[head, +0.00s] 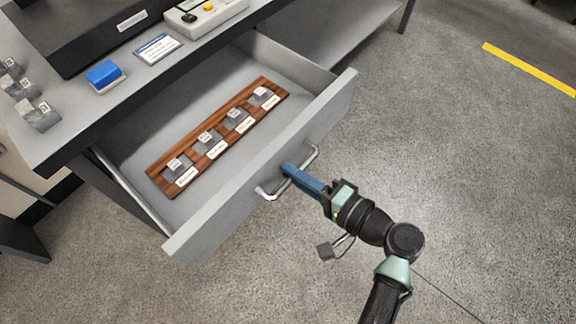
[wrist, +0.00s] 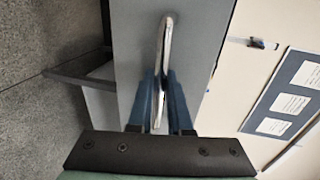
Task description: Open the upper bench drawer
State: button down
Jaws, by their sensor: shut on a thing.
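The upper bench drawer (head: 262,183) is a grey drawer pulled well out from under the bench top in the head view. Its metal bar handle (head: 271,193) is on the front face. My gripper (head: 288,170) has blue fingers and is shut on the handle near its middle. In the wrist view the handle (wrist: 166,40) runs upright between the two blue fingers (wrist: 160,105), against the grey drawer front (wrist: 138,45). The fingers hide part of the handle.
Inside the drawer lies a wooden rack (head: 217,137) with several labelled metal blocks. On the bench top are a blue block (head: 104,74), a label card (head: 158,48), a controller (head: 205,14) and more metal blocks (head: 37,114). Concrete floor (head: 430,150) is clear at right.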

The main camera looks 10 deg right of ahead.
jog(key=c, duration=1.1)
grip_release()
jog(key=p+v, duration=0.1)
jog(key=v, duration=1.2)
